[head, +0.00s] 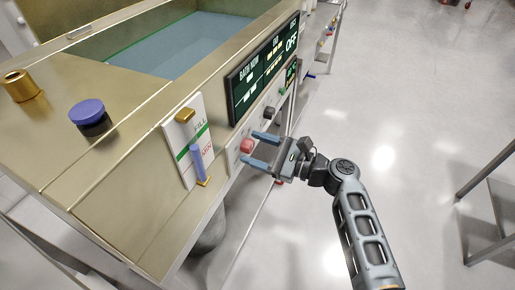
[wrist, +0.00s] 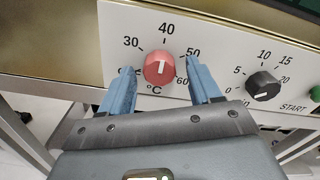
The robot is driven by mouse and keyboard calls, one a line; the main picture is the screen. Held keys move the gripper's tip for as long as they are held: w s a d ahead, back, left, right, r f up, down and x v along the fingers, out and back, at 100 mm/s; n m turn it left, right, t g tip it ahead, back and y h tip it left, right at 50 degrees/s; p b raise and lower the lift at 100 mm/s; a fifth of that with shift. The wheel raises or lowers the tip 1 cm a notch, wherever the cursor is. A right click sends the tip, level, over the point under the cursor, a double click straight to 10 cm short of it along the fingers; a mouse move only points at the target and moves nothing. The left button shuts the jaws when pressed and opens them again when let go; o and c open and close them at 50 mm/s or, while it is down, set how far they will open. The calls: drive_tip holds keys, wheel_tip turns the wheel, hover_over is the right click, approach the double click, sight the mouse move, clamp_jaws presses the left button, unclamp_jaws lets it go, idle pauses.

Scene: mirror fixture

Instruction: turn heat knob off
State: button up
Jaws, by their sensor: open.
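The red heat knob (wrist: 159,68) sits on a white dial panel in the wrist view, with marks 30, 40, 50 and 60 and "°C" below. Its white pointer line stands nearly upright, roughly in line with the 40. The leftmost mark is partly hidden by a finger. My gripper (head: 259,149) is open, its blue fingers on either side of the knob. I cannot tell whether they touch it. In the head view the red knob (head: 246,146) shows just beyond the fingertips.
A black knob (wrist: 263,86) with marks 0 to 20 sits to the right, and a green START button (wrist: 315,94) beyond it. In the head view, a display (head: 264,68) reads "OFF" above the panel. A fill gauge with a blue lever (head: 198,160) is left. Open floor lies right.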

drive_tip(key=shift+c, duration=0.4)
drive_tip(key=c, duration=1)
drive_tip(key=shift+o, duration=0.2)
